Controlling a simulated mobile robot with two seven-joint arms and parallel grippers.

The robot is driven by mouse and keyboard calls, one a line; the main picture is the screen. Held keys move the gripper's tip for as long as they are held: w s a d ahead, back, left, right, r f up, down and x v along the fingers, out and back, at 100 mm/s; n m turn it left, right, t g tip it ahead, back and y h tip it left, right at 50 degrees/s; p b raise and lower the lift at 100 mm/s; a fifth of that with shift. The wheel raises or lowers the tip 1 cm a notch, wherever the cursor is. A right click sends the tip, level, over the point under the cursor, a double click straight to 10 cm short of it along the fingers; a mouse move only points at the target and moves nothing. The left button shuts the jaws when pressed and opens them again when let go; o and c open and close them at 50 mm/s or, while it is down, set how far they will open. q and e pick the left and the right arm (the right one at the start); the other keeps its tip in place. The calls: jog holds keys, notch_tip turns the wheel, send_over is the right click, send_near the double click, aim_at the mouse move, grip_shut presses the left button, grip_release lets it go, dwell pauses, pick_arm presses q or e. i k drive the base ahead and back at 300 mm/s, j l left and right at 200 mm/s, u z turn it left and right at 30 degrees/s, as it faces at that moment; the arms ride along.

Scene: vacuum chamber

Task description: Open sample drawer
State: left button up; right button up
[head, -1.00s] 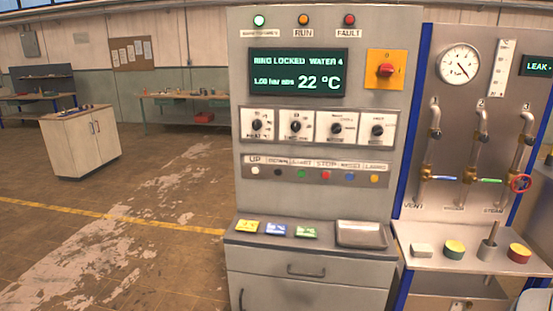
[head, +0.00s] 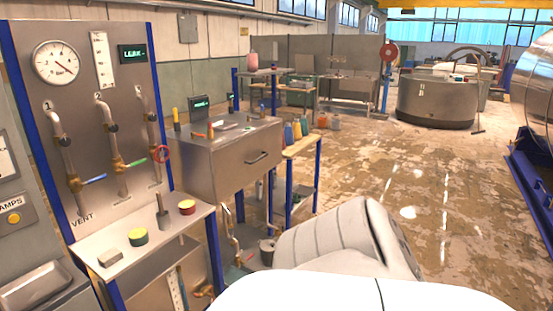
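A grey metal cabinet (head: 225,172) stands left of centre in the head view. Its front has a large flat drawer-like panel with a bar handle (head: 258,157), and it looks closed. No label on the panel can be read, so I cannot tell whether it is the sample drawer. Neither of my grippers is in view. A white and grey part of my own body fills the bottom middle and hides the floor there.
A valve panel (head: 128,78) with a gauge and pipes stands at the left. Its shelf (head: 90,252) holds small items. A narrow wooden-topped bench (head: 302,146) with bottles stands beside the cabinet. A round tank (head: 435,104) stands farther back. The wet floor (head: 420,190) at right is clear.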

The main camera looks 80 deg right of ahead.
aim_at(236, 164)
jog(key=z, duration=2.45)
jog(key=i+l+u, duration=0.2)
jog(key=i, duration=0.4)
jog(key=i+l+u, duration=0.15)
jog(key=i, duration=0.4)
jog(key=i+l+u, duration=0.2)
jog(key=i+l, duration=0.15)
jog(key=i, duration=0.2)
jog(key=i+l+u, duration=0.2)
jog(key=i+l, duration=0.2)
jog(key=i, duration=0.15)
